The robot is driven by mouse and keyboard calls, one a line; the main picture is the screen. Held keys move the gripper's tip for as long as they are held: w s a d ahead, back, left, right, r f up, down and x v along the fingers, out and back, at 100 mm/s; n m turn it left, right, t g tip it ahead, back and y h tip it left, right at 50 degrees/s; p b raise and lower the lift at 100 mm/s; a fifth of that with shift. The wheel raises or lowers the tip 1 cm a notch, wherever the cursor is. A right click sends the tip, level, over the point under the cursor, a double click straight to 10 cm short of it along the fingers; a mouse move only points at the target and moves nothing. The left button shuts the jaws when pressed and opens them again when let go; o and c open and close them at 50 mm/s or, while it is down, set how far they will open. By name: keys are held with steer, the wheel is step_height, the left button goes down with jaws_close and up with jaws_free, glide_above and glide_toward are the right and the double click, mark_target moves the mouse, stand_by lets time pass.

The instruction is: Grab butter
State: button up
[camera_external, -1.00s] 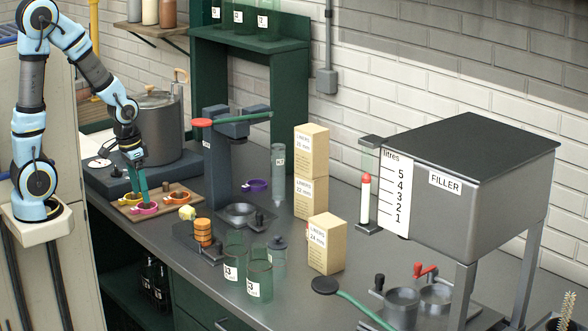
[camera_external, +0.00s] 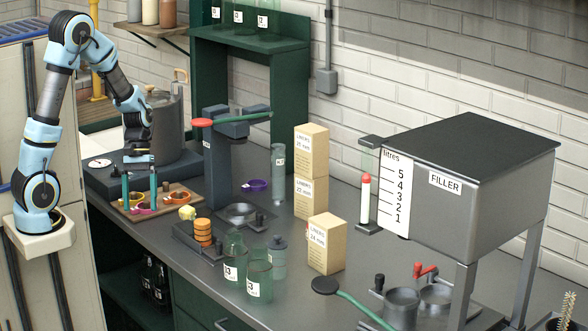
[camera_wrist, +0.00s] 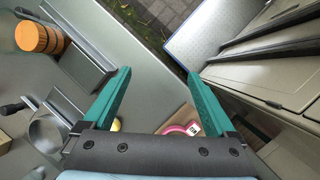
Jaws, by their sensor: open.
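A pale yellow lump (camera_external: 187,213), which looks like the butter, sits on the counter between the wooden tray and the orange stack in the external view. In the wrist view a small yellow patch (camera_wrist: 116,125) shows behind my gripper's body, mostly hidden. My gripper (camera_external: 141,206) points down over the wooden tray, to the left of the lump and apart from it. Its two green fingers are spread wide. In the wrist view the gap between the fingertips (camera_wrist: 158,74) is empty.
The wooden tray (camera_external: 181,191) holds pink and orange ring-like pieces; a pink one (camera_wrist: 180,129) shows in the wrist view. The orange stack (camera_external: 203,233) stands right of the lump. A dark press (camera_external: 217,165) and a large pot (camera_external: 173,127) stand behind.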

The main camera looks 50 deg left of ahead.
mark_target(186, 207)
steer(key=w+f+n+h, duration=0.1)
steer(key=n, duration=0.1)
steer(key=w+a+f+n+h+b, duration=0.1)
steer(key=w+n+h, duration=0.1)
steer(key=w+a+n+h+b, duration=0.1)
steer(key=w+n+h, duration=0.1)
steer(key=shift+w+f, duration=0.15)
steer(key=shift+f, duration=0.25)
steer(key=w+a+n+t+h, duration=0.1)
steer(key=w+n, duration=0.1)
steer(key=w+a+n+t+h+b, duration=0.1)
steer(key=w+a+h, duration=0.1)
steer(key=w, duration=0.1)
steer(key=w+a+n+t+h+b, duration=0.1)
steer(key=w+a+n+t, duration=0.1)
steer(key=shift+w+a+r+n+h, duration=0.2)
steer(key=shift+r+n+h, duration=0.1)
steer(key=shift+r, duration=0.1)
steer(key=shift+w+d+r, duration=0.1)
steer(key=x, duration=0.4)
steer(key=shift+d+p, duration=0.25)
steer(key=shift+p, duration=0.15)
steer(key=shift+w+f+p+x, duration=0.2)
steer(key=shift+p+x, duration=0.35)
steer(key=shift+x, duration=0.95)
steer(key=shift+w+f+p+x, duration=0.15)
steer(key=shift+p+x, duration=0.35)
steer(key=shift+x, duration=1)
steer(key=shift+a, duration=0.2)
jaws_close()
